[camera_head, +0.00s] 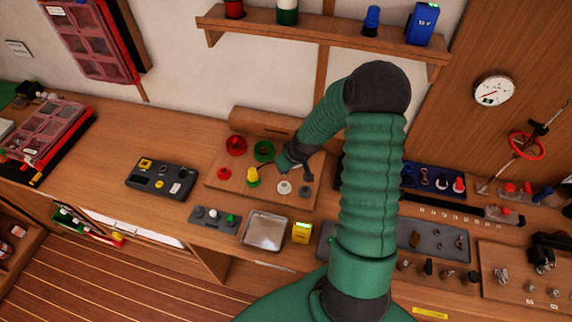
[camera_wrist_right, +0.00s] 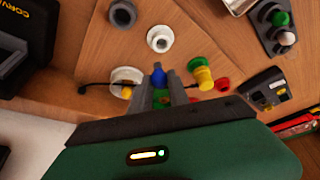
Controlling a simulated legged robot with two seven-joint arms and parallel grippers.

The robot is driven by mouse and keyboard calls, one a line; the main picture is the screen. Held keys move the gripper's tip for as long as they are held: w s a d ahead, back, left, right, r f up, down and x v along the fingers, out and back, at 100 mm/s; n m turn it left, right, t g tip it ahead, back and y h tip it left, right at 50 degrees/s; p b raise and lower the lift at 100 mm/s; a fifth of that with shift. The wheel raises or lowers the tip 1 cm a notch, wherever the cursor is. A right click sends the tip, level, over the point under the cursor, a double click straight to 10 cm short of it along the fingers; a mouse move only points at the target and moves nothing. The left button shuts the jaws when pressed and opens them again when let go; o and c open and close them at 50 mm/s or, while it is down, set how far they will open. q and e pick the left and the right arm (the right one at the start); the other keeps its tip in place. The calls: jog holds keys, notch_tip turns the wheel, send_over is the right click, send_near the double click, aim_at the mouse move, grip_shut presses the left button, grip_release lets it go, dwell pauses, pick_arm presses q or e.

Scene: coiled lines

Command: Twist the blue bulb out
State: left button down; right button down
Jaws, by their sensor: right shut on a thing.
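The blue bulb (camera_wrist_right: 158,77) shows in the right wrist view between the fingertips of my right gripper (camera_wrist_right: 162,88), which is shut on it. I cannot tell whether its lower end sits in a socket. In the head view my right gripper (camera_head: 285,164) is over the back of the wooden board (camera_head: 222,187), and the bulb there is hidden. A white round socket (camera_wrist_right: 126,76) with a black wire is beside the fingers. A yellow bulb (camera_head: 253,175) stands upright on the board, in front of the gripper. My left gripper is not in view.
A metal tray (camera_head: 264,231) and a yellow box (camera_head: 301,232) are in front. A shelf (camera_head: 320,36) hangs above.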

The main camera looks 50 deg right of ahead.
jog(key=shift+n+y+p, duration=0.3)
jog(key=shift+n+p, duration=0.5)
jog(key=shift+p, duration=0.25)
jog(key=shift+r+p, duration=0.1)
jog(key=shift+p, duration=0.25)
jog(key=shift+d+n+y+p, duration=0.1)
jog(key=shift+n+y+p, duration=0.5)
jog(key=shift+n+p, duration=1)
jog(key=shift+p, duration=0.15)
